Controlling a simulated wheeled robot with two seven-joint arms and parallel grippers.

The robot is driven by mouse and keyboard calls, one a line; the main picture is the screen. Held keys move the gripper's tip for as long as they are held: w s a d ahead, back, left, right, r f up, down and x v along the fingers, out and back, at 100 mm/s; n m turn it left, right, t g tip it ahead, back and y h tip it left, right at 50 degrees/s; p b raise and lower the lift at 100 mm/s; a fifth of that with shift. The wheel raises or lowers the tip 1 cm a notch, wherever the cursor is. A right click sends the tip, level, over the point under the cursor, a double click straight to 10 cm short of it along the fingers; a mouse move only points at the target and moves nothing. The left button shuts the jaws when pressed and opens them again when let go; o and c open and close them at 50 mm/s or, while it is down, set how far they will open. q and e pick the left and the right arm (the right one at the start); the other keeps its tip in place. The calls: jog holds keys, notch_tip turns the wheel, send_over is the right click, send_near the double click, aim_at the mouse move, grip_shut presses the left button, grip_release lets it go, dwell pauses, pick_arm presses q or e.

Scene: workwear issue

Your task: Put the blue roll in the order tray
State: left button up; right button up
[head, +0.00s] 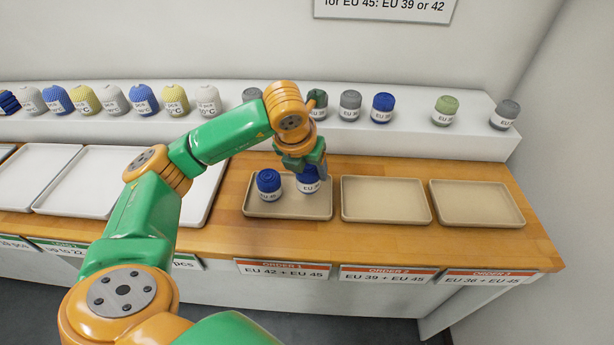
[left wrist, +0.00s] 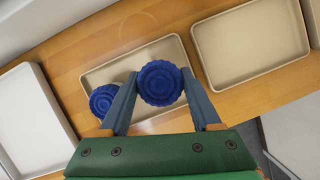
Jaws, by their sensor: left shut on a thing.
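My left gripper (head: 306,168) is shut on a blue roll (head: 308,183) with a white label, over the right part of the beige order 1 tray (head: 290,211). In the left wrist view the held roll (left wrist: 160,83) sits between the two fingers. I cannot tell whether it touches the tray floor. A second blue roll (head: 268,184) stands upright in the left part of the same tray, beside the held one; it also shows in the left wrist view (left wrist: 103,100). The tray's card (head: 282,270) reads EU 42 + EU 45. My right gripper is not in view.
Two empty beige trays, order 2 (head: 385,203) and order 3 (head: 478,206), are to the right. White trays (head: 85,185) lie left. On the white shelf (head: 415,122) behind stand grey rolls (head: 350,105), another blue roll (head: 382,108), a green roll (head: 446,110) and several knitted items (head: 145,99).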

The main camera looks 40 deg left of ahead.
aim_at(309, 180)
pick_arm(q)
notch_tip(309, 180, down, 3)
jog(key=shift+r+p, duration=0.1)
jog(key=shift+p, duration=0.5)
jog(key=shift+w+f, duration=0.1)
jog(key=shift+f, duration=0.1)
jog(key=shift+f+b, duration=0.2)
jog(key=shift+b, duration=0.15)
jog(key=o, duration=1.4)
jog(key=shift+c, duration=0.2)
